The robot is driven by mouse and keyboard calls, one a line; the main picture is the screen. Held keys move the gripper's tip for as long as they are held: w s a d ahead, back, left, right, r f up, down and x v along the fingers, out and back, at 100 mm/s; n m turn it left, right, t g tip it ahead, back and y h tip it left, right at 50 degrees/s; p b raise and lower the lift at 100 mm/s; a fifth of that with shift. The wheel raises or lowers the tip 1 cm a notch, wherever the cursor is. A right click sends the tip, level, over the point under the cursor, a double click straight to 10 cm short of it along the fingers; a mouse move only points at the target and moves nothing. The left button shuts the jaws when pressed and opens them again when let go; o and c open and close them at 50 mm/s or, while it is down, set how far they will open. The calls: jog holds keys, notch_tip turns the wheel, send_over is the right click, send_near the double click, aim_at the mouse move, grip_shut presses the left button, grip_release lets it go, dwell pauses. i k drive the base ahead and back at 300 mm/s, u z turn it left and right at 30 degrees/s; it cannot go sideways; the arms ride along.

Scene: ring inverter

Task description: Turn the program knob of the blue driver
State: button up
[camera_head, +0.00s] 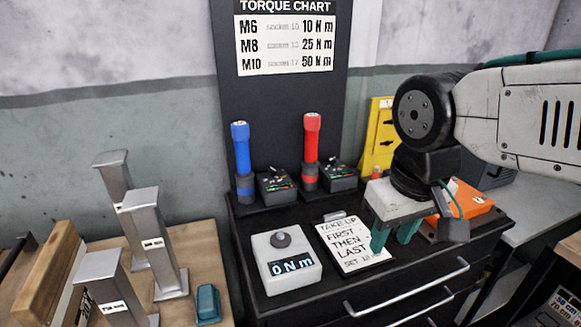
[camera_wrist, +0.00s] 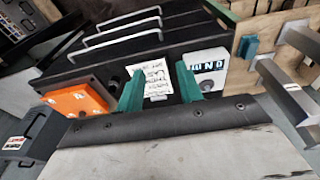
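The blue driver (camera_head: 242,160) stands upright at the back left of the black cabinet in the head view. A small dark control box (camera_head: 277,189) with small lit markings sits just right of it. A small knob-like part shows on its top, too small to read its setting. My gripper (camera_head: 394,238) is open and empty, with its teal fingers pointing down over the cabinet's front right, well right of and nearer than the blue driver's box. The wrist view also shows the gripper (camera_wrist: 160,90) with its fingers apart. The blue driver does not show there.
A red driver (camera_head: 311,145) and its box (camera_head: 339,178) stand right of the blue one. A torque display (camera_head: 288,270) reading 0 Nm and an instruction card (camera_head: 345,245) lie in front. An orange box (camera_head: 465,208) is right of my gripper. Metal posts (camera_head: 152,240) stand left.

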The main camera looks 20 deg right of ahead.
aim_at(272, 171)
jog(key=k, duration=1.2)
jog(key=z, duration=0.8)
jog(key=i, duration=1.15)
jog(key=u, duration=0.5)
jog(key=i, duration=0.55)
jog(key=u, duration=0.7)
